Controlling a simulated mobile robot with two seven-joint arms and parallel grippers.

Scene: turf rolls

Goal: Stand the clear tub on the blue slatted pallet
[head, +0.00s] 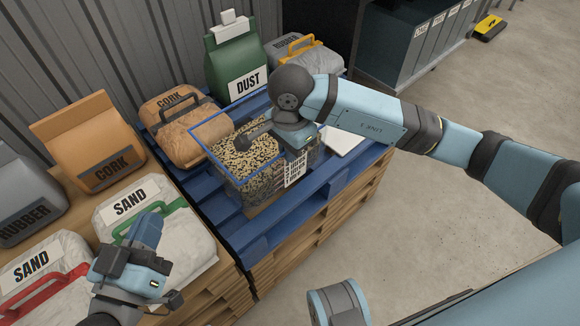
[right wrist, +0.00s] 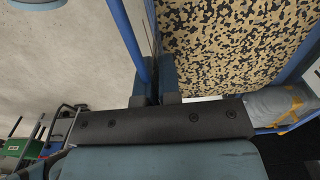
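The clear tub (head: 262,185) has a blue rim and holds black and tan speckled granules. It stands upright over the blue slatted pallet (head: 215,200), and its base appears to be on the slats; any small gap is hard to see. My right gripper (head: 297,153) is at the tub's right side. In the right wrist view its fingers (right wrist: 155,88) are closed on the tub's rim and wall, with the granules (right wrist: 225,45) to the right. My left gripper (head: 150,262) is low at the left, beside the sand bags; its fingertips are unclear.
A green dust bag (head: 232,58) and a grey bag with a yellow handle (head: 300,50) are behind the tub. A white sheet (head: 345,138) lies right of it. Open floor (head: 450,220) is at right.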

